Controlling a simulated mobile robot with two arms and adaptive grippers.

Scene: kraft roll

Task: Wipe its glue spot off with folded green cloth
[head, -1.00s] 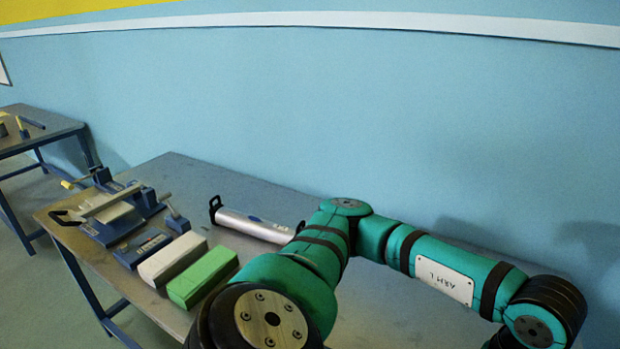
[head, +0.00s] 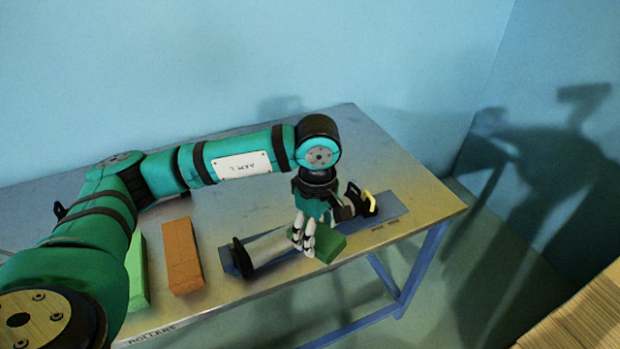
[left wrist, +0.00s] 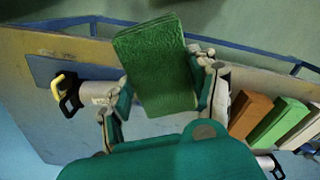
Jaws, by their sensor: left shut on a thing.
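My left gripper (head: 304,238) is shut on the folded green cloth (head: 329,244), over the right part of the table. In the left wrist view the cloth (left wrist: 155,65) is a textured slab between the two fingers. Beside and partly behind the gripper lies a pale grey roller (head: 270,247) with black end brackets, one carrying a yellow part (head: 371,201). The roller also shows in the left wrist view (left wrist: 97,92). Gripper and cloth hide its middle, and I cannot tell whether the cloth touches it. I see no glue spot. My right gripper is not in view.
The roller lies on a blue mat (head: 396,211) on the grey table (head: 345,125). An orange block (head: 183,255) and a light green block (head: 138,275) stand to the left. A white block (left wrist: 301,127) shows in the left wrist view. The table's right end is clear.

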